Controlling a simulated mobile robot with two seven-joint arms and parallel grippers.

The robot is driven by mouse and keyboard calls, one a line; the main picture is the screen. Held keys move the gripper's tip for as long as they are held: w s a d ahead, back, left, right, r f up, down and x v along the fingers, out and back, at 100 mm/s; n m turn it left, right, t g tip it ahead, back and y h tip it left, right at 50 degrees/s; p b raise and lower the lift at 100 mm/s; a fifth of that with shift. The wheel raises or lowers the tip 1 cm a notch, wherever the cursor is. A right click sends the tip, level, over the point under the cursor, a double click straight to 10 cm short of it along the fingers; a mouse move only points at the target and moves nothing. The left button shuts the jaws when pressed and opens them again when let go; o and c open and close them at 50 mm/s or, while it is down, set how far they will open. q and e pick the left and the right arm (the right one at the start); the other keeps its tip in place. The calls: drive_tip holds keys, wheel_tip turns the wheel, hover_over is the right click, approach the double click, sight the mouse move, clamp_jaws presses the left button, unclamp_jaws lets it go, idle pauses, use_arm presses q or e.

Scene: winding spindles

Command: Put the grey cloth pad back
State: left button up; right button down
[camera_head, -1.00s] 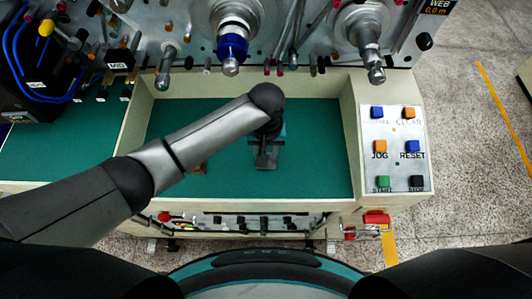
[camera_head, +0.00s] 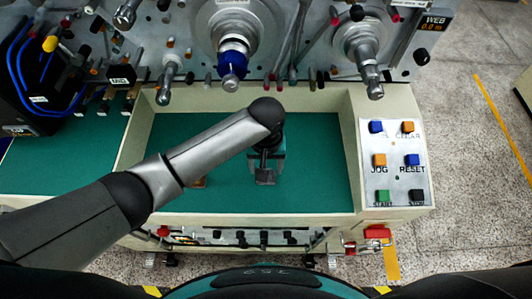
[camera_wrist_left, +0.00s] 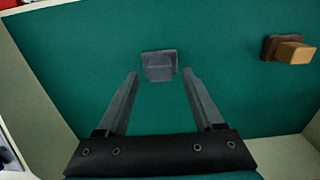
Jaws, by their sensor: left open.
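The grey cloth pad (camera_wrist_left: 159,65) is a small grey piece with a block-like raised part. It lies on the green tray floor in the left wrist view. My left gripper (camera_wrist_left: 159,75) is open and empty, its two fingers pointing at the pad, one toward each side. I cannot tell whether the fingertips touch it. In the head view my left gripper (camera_head: 266,166) hangs over the middle of the green floor, and the arm and gripper partly cover that spot. My right gripper is not in view.
A brown block with an orange-tan top (camera_wrist_left: 290,48) stands on the floor near the pad; the arm partly hides it in the head view (camera_head: 200,183). The tray has a cream rim (camera_head: 345,150). A button panel (camera_head: 395,160) is at the right. Green floor right of the gripper is clear.

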use_arm(q)
wheel_tip(320, 180, up, 11)
drive_tip(key=p, duration=0.1)
drive_tip(key=shift+f, duration=0.15)
drive_tip(key=shift+f, duration=0.1)
idle(1.4)
